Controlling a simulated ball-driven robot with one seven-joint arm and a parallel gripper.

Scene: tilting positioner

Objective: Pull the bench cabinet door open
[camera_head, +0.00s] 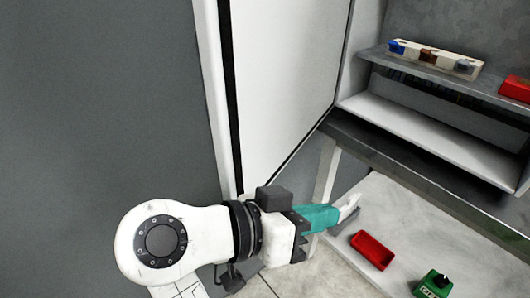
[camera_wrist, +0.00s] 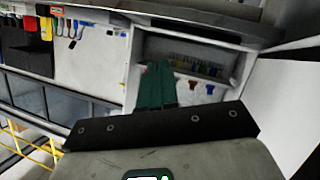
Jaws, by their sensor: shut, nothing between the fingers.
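The bench cabinet is open in the head view, with its shelves (camera_head: 430,137) in plain sight. Its white door (camera_head: 285,80) stands swung out at the left of the opening, with a dark edge strip on its left. My gripper (camera_head: 346,208) is shut and empty, in front of and below the cabinet, over the light bench top. It points to the right, clear of the door's lower edge in the picture. In the wrist view, my shut teal fingers (camera_wrist: 157,86) point towards an open compartment (camera_wrist: 200,50) holding several small bottles. A white panel (camera_wrist: 288,105) stands at the right there. I see no handle.
A red bin (camera_head: 372,250) and a green device (camera_head: 433,284) stand on the bench top (camera_head: 385,200) near my gripper. A tray of small parts (camera_head: 434,58) and another red bin (camera_head: 515,88) are on the upper shelf. A yellow rail (camera_wrist: 30,147) shows in the wrist view.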

